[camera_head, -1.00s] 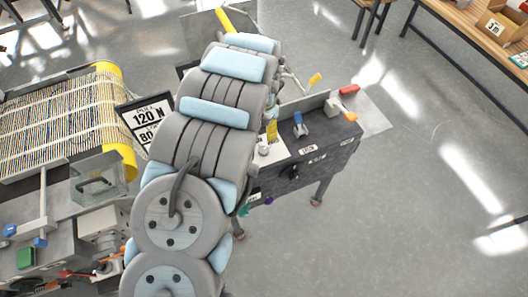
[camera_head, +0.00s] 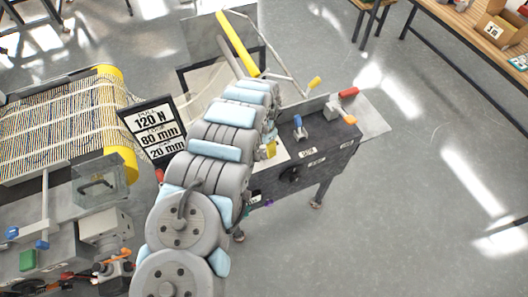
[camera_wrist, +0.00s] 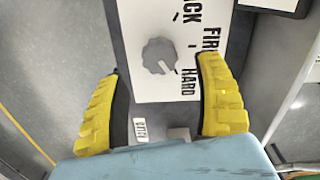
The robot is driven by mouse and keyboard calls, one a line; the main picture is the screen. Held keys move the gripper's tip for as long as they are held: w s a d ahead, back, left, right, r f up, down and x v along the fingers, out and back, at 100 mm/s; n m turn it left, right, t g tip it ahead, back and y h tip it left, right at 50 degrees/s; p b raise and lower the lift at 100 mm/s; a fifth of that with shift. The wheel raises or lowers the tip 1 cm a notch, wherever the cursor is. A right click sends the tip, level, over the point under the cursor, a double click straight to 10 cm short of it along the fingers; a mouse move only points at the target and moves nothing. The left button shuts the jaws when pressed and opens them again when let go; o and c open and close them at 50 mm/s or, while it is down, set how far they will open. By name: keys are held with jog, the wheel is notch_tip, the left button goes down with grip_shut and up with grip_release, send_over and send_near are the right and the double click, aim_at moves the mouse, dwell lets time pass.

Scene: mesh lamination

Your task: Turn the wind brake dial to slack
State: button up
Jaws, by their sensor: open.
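The wind brake dial is a grey knob (camera_wrist: 159,55) on a white plate (camera_wrist: 140,25) with black print. I can read "CK", "FIR" and "HARD" around its right side; the rest of the print is cut off or covered. Which mark the knob points to is not clear. My gripper (camera_wrist: 160,66) is open, its yellow fingers spread with one on each side of the knob in the picture; I see no contact. In the head view my arm hides the dial, and only a bit of yellow finger (camera_head: 270,149) shows by the machine.
The dark machine cabinet (camera_head: 325,160) carries a blue-handled part (camera_head: 299,127) and a red-handled part (camera_head: 348,92). A sign (camera_head: 156,130) reading 120 N, 80 mm and 20 mm stands left of my arm. Open floor lies to the right.

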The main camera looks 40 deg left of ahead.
aim_at(264, 152)
jog(key=shift+f, duration=2.25)
jog(key=c, duration=1.2)
